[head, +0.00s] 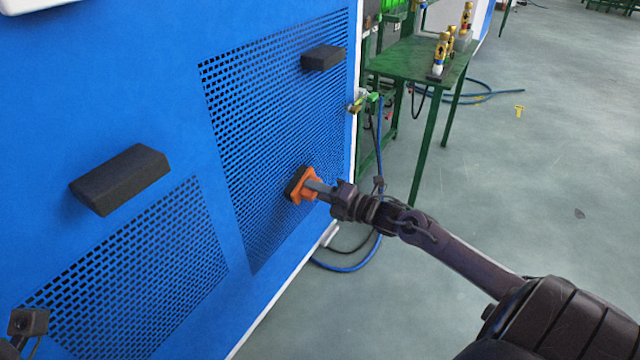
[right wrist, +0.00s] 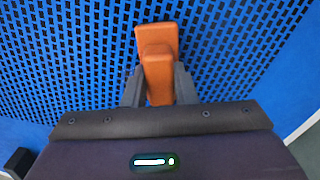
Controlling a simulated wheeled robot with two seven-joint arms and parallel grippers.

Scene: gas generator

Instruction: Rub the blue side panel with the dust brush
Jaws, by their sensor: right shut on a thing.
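The blue side panel (head: 190,95) fills the left of the head view, with perforated grille areas; its grille also fills the upper part of the right wrist view (right wrist: 70,60). My right gripper (head: 318,188) is shut on the orange dust brush (head: 307,187), which has a dark brush side facing the panel. The brush is at the large grille, near its right part, and appears to touch it. In the right wrist view the orange brush (right wrist: 158,65) sits between the two fingers. At the lower left corner a piece of my left arm shows, but its fingers cannot be made out.
Two black handles stick out of the panel, one at left (head: 120,180) and one at upper right (head: 323,57). A green table (head: 410,62) with brass fittings (head: 441,50) stands behind. Blue hoses (head: 350,267) lie on the floor. The floor at right is mostly clear.

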